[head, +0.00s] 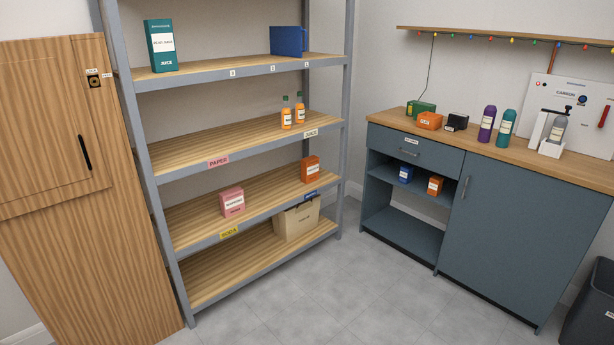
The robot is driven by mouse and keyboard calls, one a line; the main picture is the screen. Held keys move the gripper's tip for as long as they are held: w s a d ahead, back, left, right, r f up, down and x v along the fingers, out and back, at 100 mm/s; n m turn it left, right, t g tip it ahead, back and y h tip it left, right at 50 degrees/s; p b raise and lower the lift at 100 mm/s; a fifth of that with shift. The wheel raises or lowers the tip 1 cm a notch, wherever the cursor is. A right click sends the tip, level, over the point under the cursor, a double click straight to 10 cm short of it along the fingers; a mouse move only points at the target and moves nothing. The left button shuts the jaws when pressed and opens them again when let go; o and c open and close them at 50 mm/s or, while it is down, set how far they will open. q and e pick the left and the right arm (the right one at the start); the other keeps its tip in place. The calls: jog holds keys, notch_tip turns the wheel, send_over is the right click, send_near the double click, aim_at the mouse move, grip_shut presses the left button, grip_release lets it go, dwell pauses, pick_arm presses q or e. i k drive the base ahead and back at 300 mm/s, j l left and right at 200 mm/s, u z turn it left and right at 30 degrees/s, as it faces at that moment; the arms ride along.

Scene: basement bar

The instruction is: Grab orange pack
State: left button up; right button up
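Several orange packs are in the head view. One orange pack (310,169) stands on the shelf rack's lower-middle board, towards its right end. Another orange pack (429,121) sits on the wooden top of the blue-grey cabinet, between a green pack and a black pack. A third orange pack (435,186) stands on the open shelf inside that cabinet, beside a blue pack (406,174). The labels are too small to read surely. Neither of my grippers is in view.
The shelf rack (225,244) also holds a pink pack (232,202), orange bottles (293,111), a teal carton (161,46) and a beige box (297,219). Purple and teal bottles stand on the cabinet (525,215). A dark bin (592,310) is at right. The floor (345,300) between is clear.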

aim_at(310, 165)
jog(key=i+l, duration=0.1)
jog(key=i, duration=1.15)
jog(key=l+u, duration=0.05)
